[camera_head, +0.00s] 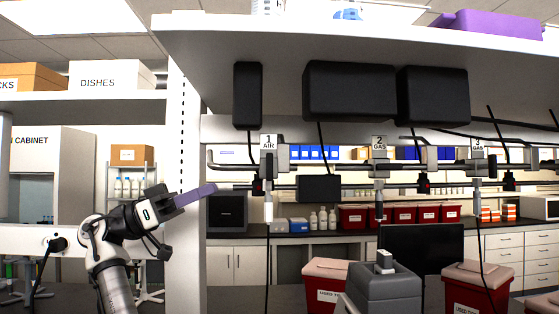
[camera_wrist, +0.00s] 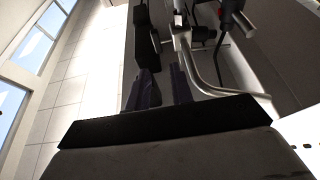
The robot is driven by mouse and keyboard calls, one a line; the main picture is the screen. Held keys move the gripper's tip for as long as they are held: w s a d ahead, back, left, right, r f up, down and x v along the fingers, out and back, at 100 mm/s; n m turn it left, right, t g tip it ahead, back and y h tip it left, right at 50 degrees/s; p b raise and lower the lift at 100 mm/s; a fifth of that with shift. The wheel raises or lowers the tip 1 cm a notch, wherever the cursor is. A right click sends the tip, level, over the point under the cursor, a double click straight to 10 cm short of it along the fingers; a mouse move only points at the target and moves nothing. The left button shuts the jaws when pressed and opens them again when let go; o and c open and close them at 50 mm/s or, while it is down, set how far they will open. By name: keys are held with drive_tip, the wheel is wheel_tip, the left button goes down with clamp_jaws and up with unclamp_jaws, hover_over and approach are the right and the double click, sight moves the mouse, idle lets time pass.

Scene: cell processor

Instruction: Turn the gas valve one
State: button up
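The valve fixture labelled "1 AIR" (camera_head: 268,158) hangs on the pipe rail under the shelf in the head view; its label reads AIR, not GAS. A small red and black part (camera_head: 257,186) sits at its lower left. Fixtures labelled "2 GAS" (camera_head: 380,170) and "3 GAS" (camera_head: 477,168) are farther right. My gripper (camera_head: 212,189) is left of the first fixture, apart from it, pointing right. In the wrist view my gripper (camera_wrist: 164,72) shows two dark fingers with a gap between them and nothing held. A grey fixture (camera_wrist: 182,40) lies just beyond the fingertips.
The white shelf post (camera_head: 185,250) stands behind my gripper. Black boxes (camera_head: 349,92) hang under the shelf above the rail, and cables dangle between the fixtures. Grey pipe (camera_wrist: 205,92) curves right of the fingers. Red bins (camera_head: 325,283) and a grey device (camera_head: 384,290) stand below.

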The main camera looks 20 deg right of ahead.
sight(269, 165)
drive_tip(key=x, duration=1.4)
drive_tip(key=shift+s, duration=0.3)
drive_tip(key=shift+c, duration=0.2)
drive_tip(key=shift+g, duration=0.3)
clamp_jaws()
